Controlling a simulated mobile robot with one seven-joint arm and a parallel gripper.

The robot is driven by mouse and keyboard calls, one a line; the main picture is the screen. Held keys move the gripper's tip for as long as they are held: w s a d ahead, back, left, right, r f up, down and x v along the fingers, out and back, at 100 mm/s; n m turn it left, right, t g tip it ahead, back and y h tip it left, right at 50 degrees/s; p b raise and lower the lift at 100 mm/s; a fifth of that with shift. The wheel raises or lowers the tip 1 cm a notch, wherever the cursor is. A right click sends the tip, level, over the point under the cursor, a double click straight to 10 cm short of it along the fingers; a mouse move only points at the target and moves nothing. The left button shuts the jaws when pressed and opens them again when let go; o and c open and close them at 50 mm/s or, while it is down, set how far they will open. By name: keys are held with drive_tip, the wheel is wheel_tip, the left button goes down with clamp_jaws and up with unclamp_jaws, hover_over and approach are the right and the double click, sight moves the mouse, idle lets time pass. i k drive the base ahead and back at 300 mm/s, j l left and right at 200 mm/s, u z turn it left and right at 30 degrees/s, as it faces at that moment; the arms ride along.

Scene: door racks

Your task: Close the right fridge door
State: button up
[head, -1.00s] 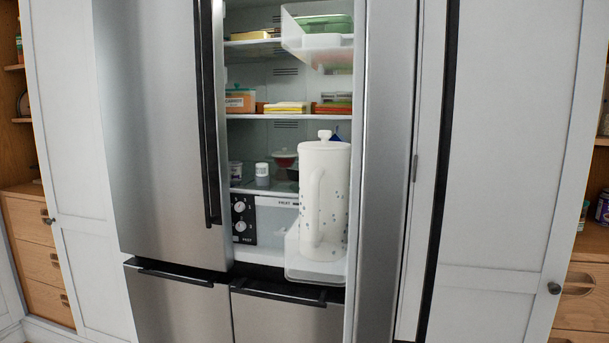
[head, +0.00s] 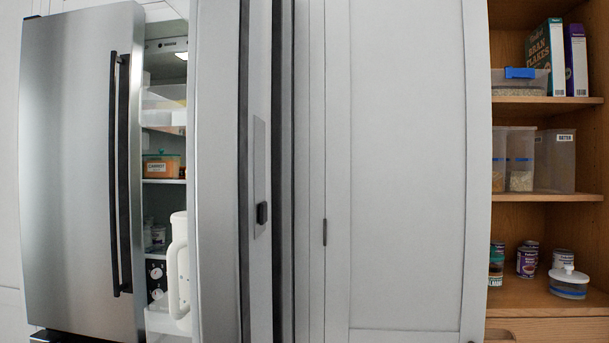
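The right fridge door (head: 218,170) stands open in the head view. It swings out toward me and shows nearly edge-on as tall grey strips with dark vertical bars beside them. The left fridge door (head: 75,170), brushed steel with a long black handle (head: 120,175), is shut. Between them a narrow part of the lit interior shows. A white pitcher (head: 179,270) stands at the open door's inner side, partly hidden by it. My gripper is not in view.
An orange box labelled carrot (head: 161,166) sits on an inner shelf. A pale cabinet panel (head: 405,170) is right of the open door. Further right, open wooden shelves (head: 545,196) hold cereal boxes (head: 556,58), clear containers (head: 555,160) and cans (head: 527,261).

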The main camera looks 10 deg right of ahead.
sight(237, 131)
drive_tip(key=l+z, duration=0.35)
drive_tip(key=l, duration=1.1)
drive_tip(key=i, duration=0.05)
